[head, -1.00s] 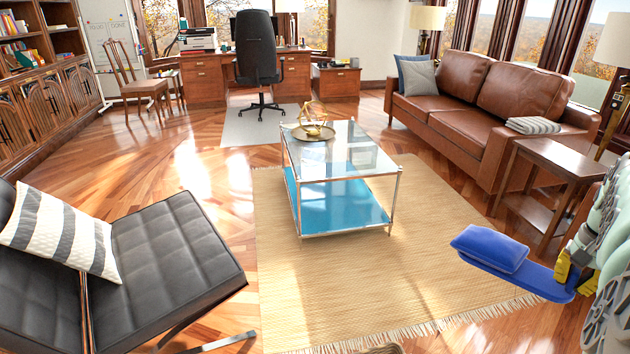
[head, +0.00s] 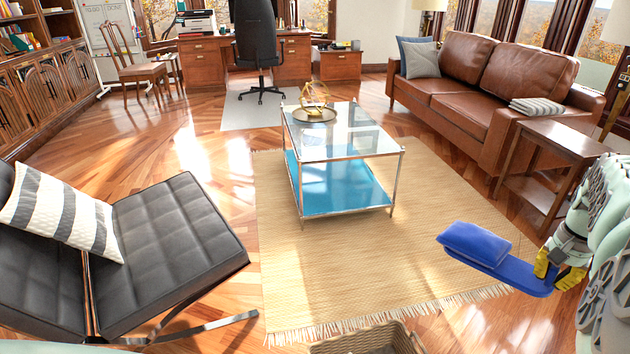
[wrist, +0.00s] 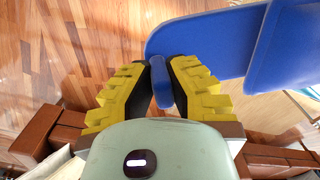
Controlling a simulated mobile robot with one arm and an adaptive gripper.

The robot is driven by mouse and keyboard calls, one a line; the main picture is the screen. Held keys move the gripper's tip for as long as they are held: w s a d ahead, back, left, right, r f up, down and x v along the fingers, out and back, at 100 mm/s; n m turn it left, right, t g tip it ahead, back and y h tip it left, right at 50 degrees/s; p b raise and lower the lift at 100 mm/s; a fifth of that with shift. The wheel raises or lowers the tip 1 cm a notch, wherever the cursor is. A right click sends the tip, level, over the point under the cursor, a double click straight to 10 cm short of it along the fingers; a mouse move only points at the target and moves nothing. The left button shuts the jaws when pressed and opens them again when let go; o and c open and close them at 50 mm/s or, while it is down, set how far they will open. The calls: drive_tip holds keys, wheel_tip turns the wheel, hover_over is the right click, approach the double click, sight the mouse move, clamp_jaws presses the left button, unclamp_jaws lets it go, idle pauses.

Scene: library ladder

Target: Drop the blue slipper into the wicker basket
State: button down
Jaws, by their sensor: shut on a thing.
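The blue slipper (head: 482,247) is in my gripper (head: 562,275) at the right of the head view, held up in the air with its toe pointing left. The yellow fingers are shut on its heel end. In the wrist view the slipper (wrist: 215,45) reaches from between the fingertips (wrist: 160,80) to the upper right. The wicker basket (head: 330,346) shows at the bottom edge of the head view, mostly cut off. The slipper is above and to the right of it in the picture, clear of it.
A black lounge chair (head: 165,250) with a striped pillow stands at the left. A glass coffee table (head: 345,145) stands on the woven rug (head: 350,270). A brown leather sofa (head: 480,90) and a wooden side table (head: 555,145) are at the right. Wooden floor lies open between.

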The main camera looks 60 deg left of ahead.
sight(535, 284)
drive_tip(key=shift+a+f+b, duration=0.2)
drive_tip(key=shift+f+b, duration=0.1)
drive_tip(key=shift+f, duration=0.15)
drive_tip(key=shift+s+a+f+b, duration=0.15)
drive_tip(key=shift+s+f+b, duration=0.15)
drive_tip(key=shift+f, duration=0.3)
drive_tip(key=shift+s+a+f+b, duration=0.2)
drive_tip(key=shift+f+b, duration=0.05)
drive_tip(key=shift+f, duration=0.35)
drive_tip(key=shift+s+a+f+b, duration=0.15)
drive_tip(key=shift+s+f+b, duration=0.15)
drive_tip(key=shift+f, duration=0.3)
drive_tip(key=shift+a+f+b, duration=0.15)
drive_tip(key=shift+f+b, duration=0.15)
drive_tip(key=shift+f, duration=0.3)
drive_tip(key=s+a+f+b, duration=0.2)
drive_tip(key=s+f+b, duration=0.3)
drive_tip(key=f, duration=0.7)
drive_tip(key=s+a+f+b, duration=0.3)
drive_tip(key=s+f+b, duration=0.2)
drive_tip(key=f+b, duration=0.4)
drive_tip(key=s+a+f+b, duration=0.2)
drive_tip(key=s+f+b, duration=0.4)
drive_tip(key=f, duration=1.1)
drive_tip(key=shift+a+f+b, duration=0.15)
drive_tip(key=shift+b, duration=0.95)
